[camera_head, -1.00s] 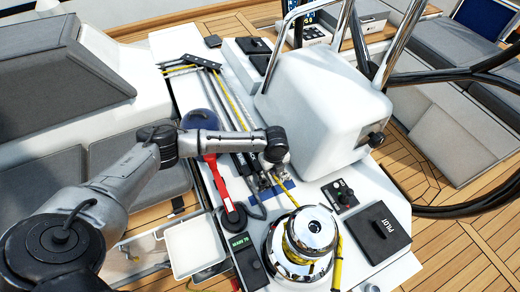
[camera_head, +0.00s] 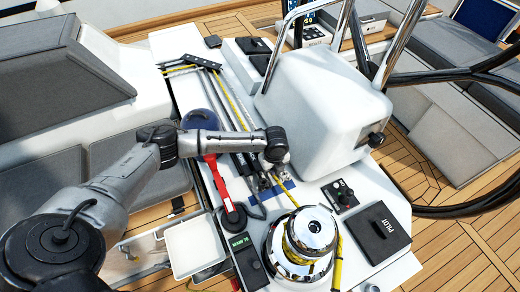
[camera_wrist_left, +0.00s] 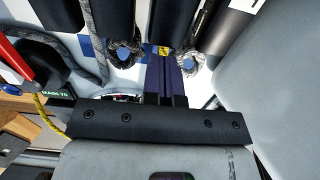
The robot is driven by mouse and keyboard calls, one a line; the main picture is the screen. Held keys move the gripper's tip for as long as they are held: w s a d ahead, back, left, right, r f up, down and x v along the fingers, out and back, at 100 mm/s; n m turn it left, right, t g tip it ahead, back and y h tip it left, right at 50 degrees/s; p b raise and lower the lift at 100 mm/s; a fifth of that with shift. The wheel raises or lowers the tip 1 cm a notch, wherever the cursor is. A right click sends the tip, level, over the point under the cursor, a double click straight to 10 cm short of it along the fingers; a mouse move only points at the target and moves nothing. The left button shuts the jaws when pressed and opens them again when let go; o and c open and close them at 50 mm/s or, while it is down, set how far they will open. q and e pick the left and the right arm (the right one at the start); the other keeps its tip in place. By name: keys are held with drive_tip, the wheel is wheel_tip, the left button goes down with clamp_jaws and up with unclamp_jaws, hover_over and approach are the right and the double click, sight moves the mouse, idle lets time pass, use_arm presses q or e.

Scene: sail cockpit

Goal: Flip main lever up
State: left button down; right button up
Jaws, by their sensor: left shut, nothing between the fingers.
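My left gripper (camera_head: 277,170) is above the rope clutches at the lower end of the lines on the white deck. In the left wrist view its narrow dark fingers (camera_wrist_left: 163,60) are together, with nothing between them. Their tips reach close to a row of black clutch levers, including a left one (camera_wrist_left: 104,18) and a middle one (camera_wrist_left: 160,18). A small yellow patch shows by the tips; its lettering is not readable. I cannot tell which lever is the main one, or whether the fingers touch a lever. My right gripper is not in view.
A chrome winch (camera_head: 308,232) stands just below the gripper in the head view. The white steering pedestal (camera_head: 318,105) is close on the right. A red winch handle (camera_head: 222,185) lies to the left. A black PILOT panel (camera_head: 380,232) is at lower right.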

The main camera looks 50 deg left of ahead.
use_arm(q)
drive_tip(key=shift+f, duration=0.1)
idle(0.7)
drive_tip(key=shift+f, duration=0.25)
drive_tip(key=shift+f, duration=0.25)
idle(0.3)
drive_tip(key=shift+w+a, duration=0.1)
drive_tip(key=shift+a, duration=0.2)
drive_tip(key=shift+a+r+p, duration=0.2)
drive_tip(key=shift+r+p, duration=0.75)
drive_tip(key=shift+p, duration=0.15)
drive_tip(key=shift+a+r, duration=0.1)
drive_tip(key=shift+r, duration=0.05)
